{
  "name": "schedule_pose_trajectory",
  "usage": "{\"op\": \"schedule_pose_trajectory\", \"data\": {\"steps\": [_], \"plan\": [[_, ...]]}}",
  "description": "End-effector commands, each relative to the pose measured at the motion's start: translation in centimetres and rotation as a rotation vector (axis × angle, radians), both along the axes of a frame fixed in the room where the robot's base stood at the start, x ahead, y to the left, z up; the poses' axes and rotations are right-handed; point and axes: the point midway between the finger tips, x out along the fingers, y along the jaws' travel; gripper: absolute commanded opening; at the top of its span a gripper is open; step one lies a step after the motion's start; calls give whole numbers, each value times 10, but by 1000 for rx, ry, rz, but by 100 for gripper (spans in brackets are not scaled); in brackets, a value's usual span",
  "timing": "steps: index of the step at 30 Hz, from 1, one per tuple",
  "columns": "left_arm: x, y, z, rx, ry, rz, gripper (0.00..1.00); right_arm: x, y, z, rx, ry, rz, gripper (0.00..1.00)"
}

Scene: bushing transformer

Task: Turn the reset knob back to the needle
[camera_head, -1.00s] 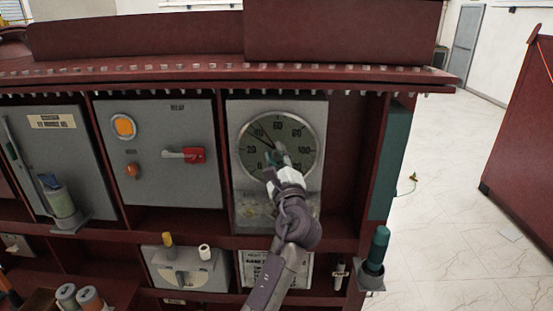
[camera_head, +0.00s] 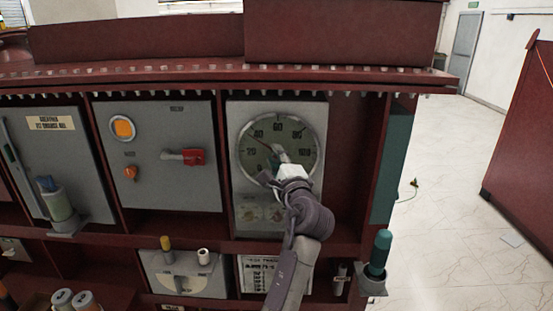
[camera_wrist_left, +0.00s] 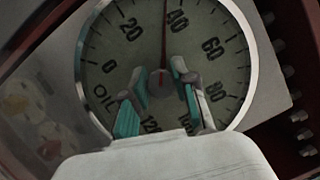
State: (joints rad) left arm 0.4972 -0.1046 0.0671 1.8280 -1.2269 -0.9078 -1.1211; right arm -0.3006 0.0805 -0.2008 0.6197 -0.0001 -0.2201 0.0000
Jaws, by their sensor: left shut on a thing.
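The round gauge (camera_head: 302,137) has a grey-green face, a silver rim and dark numbers, and is set in a grey panel. In the left wrist view, its face (camera_wrist_left: 118,55) reads OIL, and a thin dark red needle (camera_wrist_left: 164,35) points just short of 40. The reset knob (camera_wrist_left: 160,82), with a small red mark at its top, is at the dial's centre. My left gripper (camera_head: 276,158) is at the centre of the gauge. Its teal-padded fingers (camera_wrist_left: 160,97) are on either side of the knob, shut on it. They hide part of the knob and the lower dial. My right gripper is not in view.
Left of the gauge is a panel with an orange lamp (camera_head: 123,127) and a red switch (camera_head: 193,157). A teal-handled object (camera_head: 379,252) stands in a holder at the lower right. A red shelf edge (camera_head: 200,243) runs below the gauge. Open floor (camera_head: 450,180) lies to the right.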

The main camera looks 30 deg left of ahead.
Motion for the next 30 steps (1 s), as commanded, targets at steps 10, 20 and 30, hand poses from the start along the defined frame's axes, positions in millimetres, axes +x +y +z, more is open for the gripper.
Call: {"op": "schedule_pose_trajectory", "data": {"steps": [10,20,30], "plan": [[0,0,-1,0,2,0,46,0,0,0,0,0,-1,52],[0,0,0,1,1,0,53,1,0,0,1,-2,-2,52],[-1,-1,54,4,-13,-1,53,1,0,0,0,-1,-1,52]]}}
